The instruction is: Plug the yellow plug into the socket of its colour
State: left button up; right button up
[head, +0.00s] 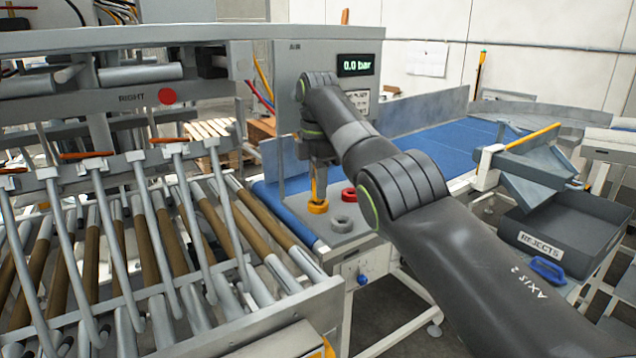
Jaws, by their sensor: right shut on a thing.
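My right gripper (318,178) points down over the small grey plate near the end of the blue conveyor. It is shut on the yellow plug (319,188), of which only a narrow strip shows between the fingers. The yellow socket (318,208) is a ring on the plate straight below the gripper. The plug's lower end meets the ring in the picture, but I cannot tell whether it is inside or just above it. A grey socket (341,225) and a red socket (349,195) stand to the right. My left gripper is out of view.
A panel with a pressure display (356,65) stands behind my right wrist. The blue conveyor (440,145) runs off to the right. The roller frame (150,260) fills the left. A dark rejects bin (560,245) with a blue handle stands at the right.

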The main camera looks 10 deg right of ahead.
jog(key=shift+f, duration=0.2)
jog(key=o, duration=1)
